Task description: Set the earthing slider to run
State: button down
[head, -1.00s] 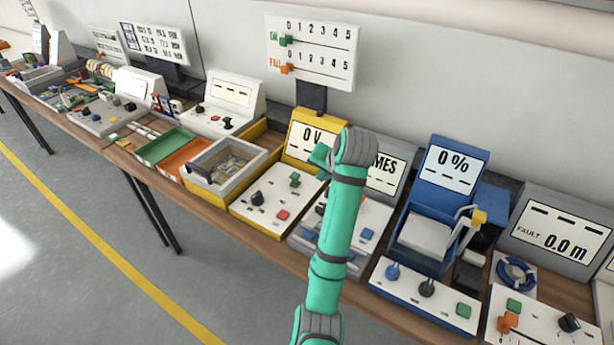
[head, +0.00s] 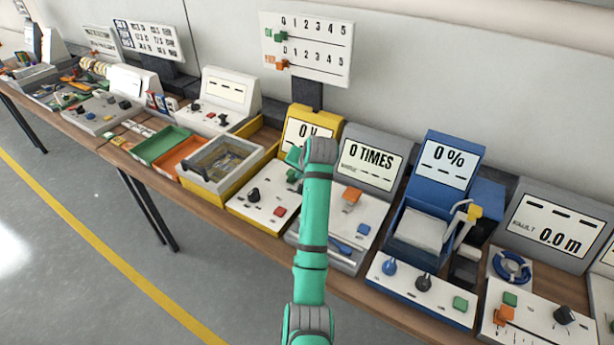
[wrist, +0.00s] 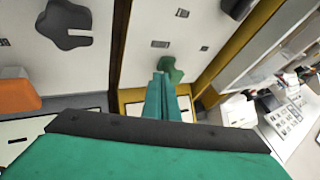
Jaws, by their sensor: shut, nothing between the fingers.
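The yellow station's control panel (head: 245,208) has a green slider handle (head: 292,175), partly hidden behind my arm in the head view. I take this handle as the earthing slider; no label is readable. In the wrist view the green handle (wrist: 173,69) stands just beyond my fingertips, near a short grey mark on the white panel. My gripper (wrist: 160,82) is shut and empty, its teal fingers together. The fingertips overlap the handle's left side in that view; I cannot tell whether they touch it. The yellow station's display (head: 307,133) reads 0 V.
The same panel holds a black knob (head: 253,194) and a red button (head: 280,211). The grey 0 TIMES station (head: 372,163) stands to the right, with an orange control (head: 351,195). A grey-rimmed box (head: 197,178) stands left. A blue station (head: 440,215) is farther right.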

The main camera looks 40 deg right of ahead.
aim_at(286, 181)
jog(key=shift+d, duration=0.1)
jog(key=w+a, duration=0.1)
jog(key=w, duration=0.3)
jog(key=w+a, duration=0.1)
jog(key=w, duration=0.1)
jog(key=shift+a, duration=0.3)
jog(key=shift+s+d, duration=0.2)
jog(key=shift+s, duration=0.1)
jog(key=s, duration=0.1)
jog(key=s+r, duration=0.1)
jog(key=s+d, duration=0.1)
jog(key=s, duration=0.1)
jog(key=shift+r, duration=0.15)
jog(key=v, duration=0.8)
jog(key=shift+s+r, duration=0.15)
jog(key=shift+r, duration=0.05)
